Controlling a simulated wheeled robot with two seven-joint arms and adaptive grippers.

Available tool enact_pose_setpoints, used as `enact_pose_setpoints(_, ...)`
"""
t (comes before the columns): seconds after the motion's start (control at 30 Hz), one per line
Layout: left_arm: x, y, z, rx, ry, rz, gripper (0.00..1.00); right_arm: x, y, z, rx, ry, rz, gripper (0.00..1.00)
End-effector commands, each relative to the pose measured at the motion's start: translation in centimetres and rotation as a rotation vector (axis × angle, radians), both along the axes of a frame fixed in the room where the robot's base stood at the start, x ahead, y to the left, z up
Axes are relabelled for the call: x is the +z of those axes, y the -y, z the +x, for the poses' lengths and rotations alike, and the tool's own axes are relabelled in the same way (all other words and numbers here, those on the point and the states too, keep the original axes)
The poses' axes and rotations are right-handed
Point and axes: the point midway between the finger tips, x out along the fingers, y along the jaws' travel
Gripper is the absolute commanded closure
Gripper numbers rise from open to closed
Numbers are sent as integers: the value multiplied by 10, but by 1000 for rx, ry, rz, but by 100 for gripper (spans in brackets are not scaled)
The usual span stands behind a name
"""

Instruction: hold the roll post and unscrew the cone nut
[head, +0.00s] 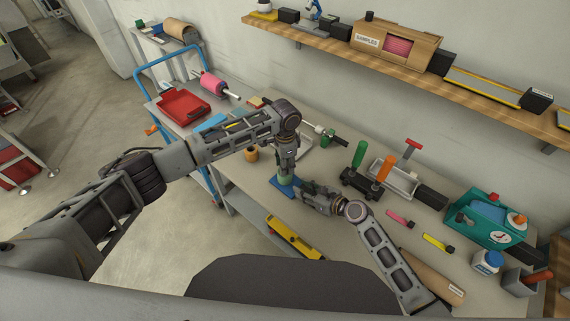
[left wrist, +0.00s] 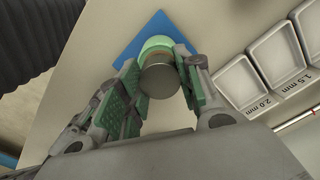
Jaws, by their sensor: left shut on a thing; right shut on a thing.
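In the left wrist view, a grey round-topped piece (left wrist: 167,82), which I take to be the cone nut, sits above a light green section (left wrist: 155,44) of the roll post. The post stands upright on a blue base (left wrist: 128,57). My left gripper (head: 286,172) reaches down from above, and its green-padded fingers, also in the left wrist view (left wrist: 168,88), close on the grey piece. My right gripper (head: 303,190) comes in low from the right at the blue base (head: 281,187), shut on the post. Its exact contact is hidden.
Labelled white bins (left wrist: 250,80) lie right of the post in the left wrist view. A black holder with green and orange handles (head: 362,184) stands right of my grippers. A pink roll (head: 212,84) and red tray (head: 184,105) are at far left.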

Motion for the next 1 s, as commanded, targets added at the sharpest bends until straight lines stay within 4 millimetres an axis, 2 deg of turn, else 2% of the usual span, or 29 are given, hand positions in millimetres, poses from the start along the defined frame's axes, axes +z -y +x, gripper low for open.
enact_pose_setpoints(1.0, 18, 0, 0, -1, 0, -1, 94, 0, 0, 0, 1, -1, -1, 100)
